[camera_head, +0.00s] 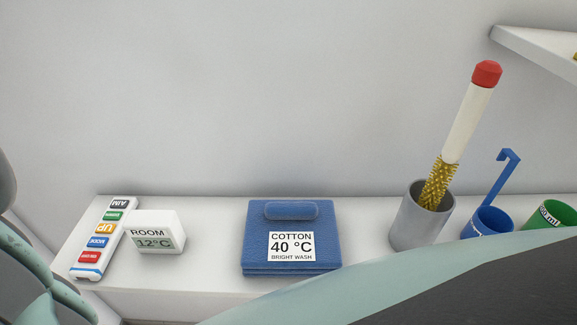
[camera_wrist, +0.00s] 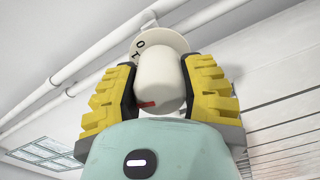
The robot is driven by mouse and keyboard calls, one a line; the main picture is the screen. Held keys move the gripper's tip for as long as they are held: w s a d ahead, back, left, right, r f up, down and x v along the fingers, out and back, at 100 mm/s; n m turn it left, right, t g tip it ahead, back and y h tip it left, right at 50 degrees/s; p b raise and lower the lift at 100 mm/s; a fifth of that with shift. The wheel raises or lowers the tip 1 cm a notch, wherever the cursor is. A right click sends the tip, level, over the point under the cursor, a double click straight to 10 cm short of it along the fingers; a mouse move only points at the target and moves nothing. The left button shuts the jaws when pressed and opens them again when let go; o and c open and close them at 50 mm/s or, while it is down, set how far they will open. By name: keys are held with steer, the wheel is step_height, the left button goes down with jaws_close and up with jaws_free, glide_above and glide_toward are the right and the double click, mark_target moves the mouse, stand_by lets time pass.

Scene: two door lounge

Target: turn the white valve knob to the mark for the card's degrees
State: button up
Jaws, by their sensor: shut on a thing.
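In the wrist view, my gripper (camera_wrist: 158,88) has its yellow ridged fingers closed on both sides of the white valve knob (camera_wrist: 158,70). The knob has a red mark (camera_wrist: 147,104) on its near lower edge. Behind it is a pale round dial (camera_wrist: 147,42) with dark characters, partly hidden by the knob; I cannot read them surely. In the head view, a white label card (camera_head: 291,247) on a folded blue cloth (camera_head: 258,237) reads COTTON 40 °C BRIGHT WASH. The knob and gripper fingers are not in the head view.
A white display (camera_head: 155,232) reads ROOM 12°C beside a remote with coloured buttons (camera_head: 103,238). A grey cup (camera_head: 412,226) holds a brush (camera_head: 464,120). Blue (camera_head: 489,223) and green cups (camera_head: 551,217) stand right. White pipes (camera_wrist: 85,72) run behind the dial.

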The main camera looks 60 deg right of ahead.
steer(key=o, duration=1.2)
steer(key=shift+o, duration=0.2)
steer(key=shift+s, duration=0.1)
steer(key=v, duration=1.1)
steer(key=shift+s+d, duration=0.25)
steer(key=shift+d, duration=0.1)
